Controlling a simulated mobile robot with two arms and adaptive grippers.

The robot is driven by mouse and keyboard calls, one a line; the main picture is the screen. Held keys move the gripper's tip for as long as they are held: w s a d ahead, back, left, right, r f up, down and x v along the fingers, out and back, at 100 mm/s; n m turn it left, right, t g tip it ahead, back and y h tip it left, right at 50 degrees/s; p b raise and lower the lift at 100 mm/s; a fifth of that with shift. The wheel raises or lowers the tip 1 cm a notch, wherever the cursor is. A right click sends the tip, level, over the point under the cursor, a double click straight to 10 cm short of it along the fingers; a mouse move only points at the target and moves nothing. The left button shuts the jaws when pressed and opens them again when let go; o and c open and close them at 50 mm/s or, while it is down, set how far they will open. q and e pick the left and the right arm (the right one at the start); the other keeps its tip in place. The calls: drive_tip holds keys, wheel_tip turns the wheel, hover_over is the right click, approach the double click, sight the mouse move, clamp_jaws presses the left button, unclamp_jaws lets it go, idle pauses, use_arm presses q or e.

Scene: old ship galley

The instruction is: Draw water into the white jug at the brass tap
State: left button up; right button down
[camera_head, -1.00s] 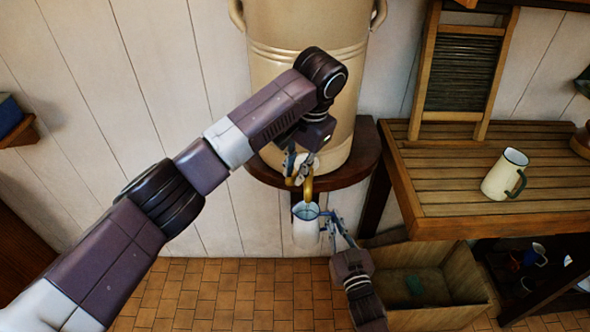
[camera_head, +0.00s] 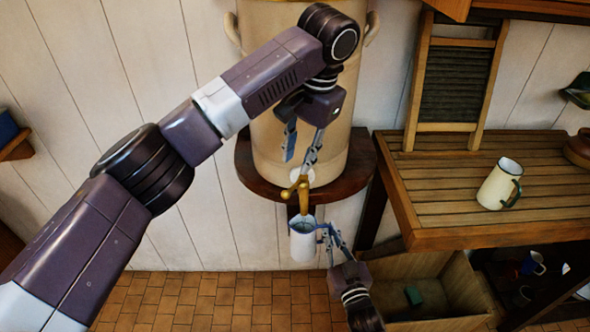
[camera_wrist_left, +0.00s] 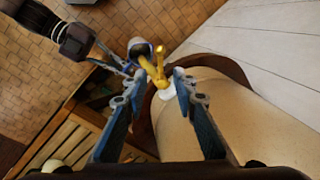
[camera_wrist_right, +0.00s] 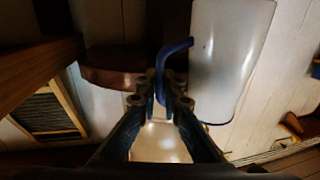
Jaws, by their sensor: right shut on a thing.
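The white jug (camera_head: 304,248) with a blue rim and handle is upright under the spout of the brass tap (camera_head: 303,192). My right gripper (camera_head: 328,232) is shut on its handle, which shows between the fingers in the right wrist view (camera_wrist_right: 160,92). The tap sticks out of the low front of a large cream stoneware urn (camera_head: 275,140). My left gripper (camera_head: 300,148) is open and empty just above the tap; the left wrist view shows the tap (camera_wrist_left: 152,70) beyond its parted fingers. I cannot tell whether water runs or how full the jug is.
The urn stands on a dark wooden shelf (camera_head: 250,175). At right, a slatted worktop (camera_head: 440,190) holds a cream jug with a green handle (camera_head: 494,188) and a washboard (camera_head: 455,85). Below is a wooden crate (camera_head: 440,290) holding a small green thing. The tiled floor at left is clear.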

use_arm(q)
drive_tip(key=shift+s+d+r, duration=0.1)
drive_tip(key=shift+d+r, duration=0.05)
drive_tip(key=shift+r, duration=0.5)
drive_tip(key=shift+s+d+r, duration=0.1)
drive_tip(key=shift+r, duration=0.55)
drive_tip(key=w+a+f+t, duration=0.2)
drive_tip(key=w+a+f, duration=0.15)
drive_tip(key=f, duration=0.35)
drive_tip(key=w+a+f+t, duration=0.2)
drive_tip(key=w+a+f, duration=0.15)
drive_tip(key=f, duration=0.25)
drive_tip(key=m+t+h, duration=0.7)
drive_tip(key=m+t, duration=0.1)
drive_tip(key=t, duration=0.1)
approach(288, 196)
drive_tip(key=x, duration=1.1)
drive_tip(key=shift+w, duration=0.2)
drive_tip(key=shift+c, duration=0.2)
clamp_jaws()
